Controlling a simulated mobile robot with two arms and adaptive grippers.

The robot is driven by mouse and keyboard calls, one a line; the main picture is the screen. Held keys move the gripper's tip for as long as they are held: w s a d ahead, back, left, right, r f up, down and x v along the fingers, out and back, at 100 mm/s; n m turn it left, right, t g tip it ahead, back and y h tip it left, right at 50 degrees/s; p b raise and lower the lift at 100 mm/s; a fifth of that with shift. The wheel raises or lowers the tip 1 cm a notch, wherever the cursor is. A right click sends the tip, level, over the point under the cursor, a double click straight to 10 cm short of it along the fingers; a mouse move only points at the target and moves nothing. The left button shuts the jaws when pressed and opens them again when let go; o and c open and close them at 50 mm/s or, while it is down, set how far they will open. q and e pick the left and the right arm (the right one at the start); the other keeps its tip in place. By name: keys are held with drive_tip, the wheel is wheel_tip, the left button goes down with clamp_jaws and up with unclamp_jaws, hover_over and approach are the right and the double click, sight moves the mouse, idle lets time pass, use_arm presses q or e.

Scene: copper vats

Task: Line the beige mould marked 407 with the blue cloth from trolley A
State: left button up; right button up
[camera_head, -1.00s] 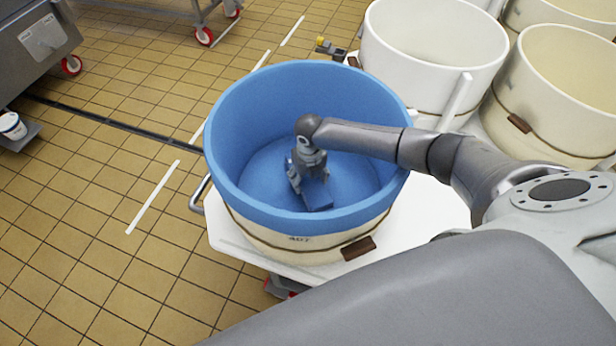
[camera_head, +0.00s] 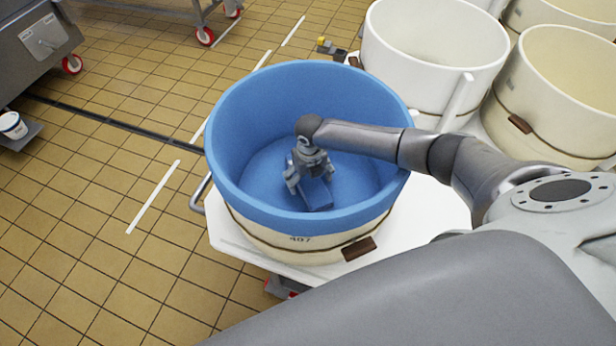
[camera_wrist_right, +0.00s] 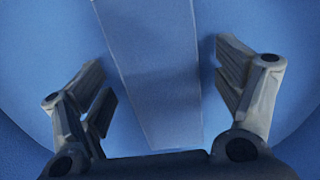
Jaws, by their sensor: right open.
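The beige mould marked 407 (camera_head: 318,255) stands upright on a white platform. The blue cloth (camera_head: 262,100) covers its inside wall and floor and folds over the rim as a band around the outside. My right gripper (camera_head: 312,184) points down inside the lined mould with its fingers spread. A flat-sided blue piece (camera_head: 318,198), the same colour as the cloth, is between and beyond the fingers. In the right wrist view this blue piece (camera_wrist_right: 155,70) has gaps to the fingers on both sides. My left gripper is not in view.
The white platform (camera_head: 228,238) has a metal handle (camera_head: 199,194) on its left. A white mould (camera_head: 432,45) and cream moulds (camera_head: 555,95) stand close at the right. A grey steel unit (camera_head: 40,45) is at the upper left.

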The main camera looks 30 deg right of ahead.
sight(309, 194)
drive_tip(key=shift+g, duration=0.4)
drive_tip(key=s+f, duration=0.1)
drive_tip(key=s+a+f, duration=0.1)
drive_tip(key=s+f, duration=0.1)
drive_tip(key=shift+a+f, duration=0.2)
drive_tip(key=shift+a, duration=0.05)
drive_tip(key=shift+t, duration=0.4)
drive_tip(key=r, duration=0.3)
drive_tip(key=w+r, duration=0.1)
drive_tip(key=r, duration=0.3)
drive_tip(key=w+d+r, duration=0.1)
drive_tip(key=r, duration=0.3)
drive_tip(key=shift+w, duration=0.15)
drive_tip(key=shift+d+r, duration=0.15)
drive_tip(key=shift+d, duration=0.05)
drive_tip(key=shift+w+p, duration=0.1)
drive_tip(key=shift+p, duration=0.2)
